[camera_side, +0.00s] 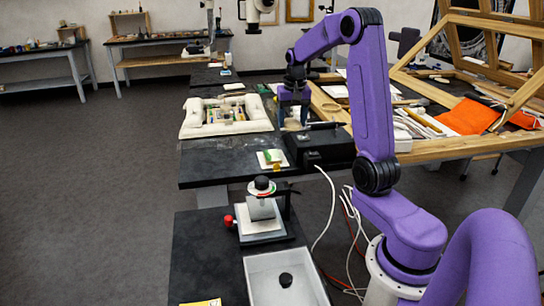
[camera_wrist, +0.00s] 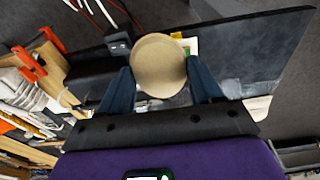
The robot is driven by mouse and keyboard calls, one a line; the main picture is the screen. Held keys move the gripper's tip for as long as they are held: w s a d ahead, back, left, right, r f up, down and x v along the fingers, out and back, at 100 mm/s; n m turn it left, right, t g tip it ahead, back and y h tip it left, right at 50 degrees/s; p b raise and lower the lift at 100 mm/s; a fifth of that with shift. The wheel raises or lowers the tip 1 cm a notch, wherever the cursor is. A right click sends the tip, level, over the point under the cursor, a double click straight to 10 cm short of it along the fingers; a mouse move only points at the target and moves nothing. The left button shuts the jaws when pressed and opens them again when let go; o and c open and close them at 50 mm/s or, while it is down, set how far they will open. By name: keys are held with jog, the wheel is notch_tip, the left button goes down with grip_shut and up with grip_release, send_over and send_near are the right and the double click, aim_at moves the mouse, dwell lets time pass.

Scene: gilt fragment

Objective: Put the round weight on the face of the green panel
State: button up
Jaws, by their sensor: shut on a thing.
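My gripper (camera_side: 294,108) hangs above the back part of the dark bench, behind the black box. In the wrist view my gripper (camera_wrist: 160,84) has its two blue fingers closed on a round beige piece (camera_wrist: 158,66), which I take for the round weight. Its flat round face is toward the camera. The small green panel (camera_side: 273,155) lies on a white square pad in front of the gripper, left of the black box. In the wrist view the green panel (camera_wrist: 193,45) shows only in part, behind the held piece. The weight is apart from the panel.
A black box (camera_side: 320,146) stands close right of the panel. A stand with a black-topped cylinder (camera_side: 262,206) and red knob is nearer the camera. A white tray (camera_side: 257,264) holds a small black round piece (camera_side: 286,280). A padded cream frame (camera_side: 193,125) lies at the back left.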

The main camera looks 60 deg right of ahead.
aim_at(291, 122)
jog(key=f, duration=0.3)
jog(key=shift+a+f, duration=0.2)
jog(key=shift+f, duration=0.15)
jog(key=shift+w+f, duration=0.2)
jog(key=shift+f, duration=0.05)
jog(key=w+d+f, duration=0.2)
jog(key=w+f, duration=0.1)
jog(key=w+d+f, duration=0.2)
jog(key=w, duration=0.2)
jog(key=w+d+f, duration=0.2)
jog(key=w+f, duration=0.1)
jog(key=shift+w+d+f, duration=0.35)
jog(key=shift+d, duration=0.05)
jog(key=shift+w+d+f, duration=0.3)
jog(key=shift+w+f, duration=0.2)
jog(key=shift+f, duration=1.6)
jog(key=shift+f, duration=0.15)
jog(key=o, duration=1.3)
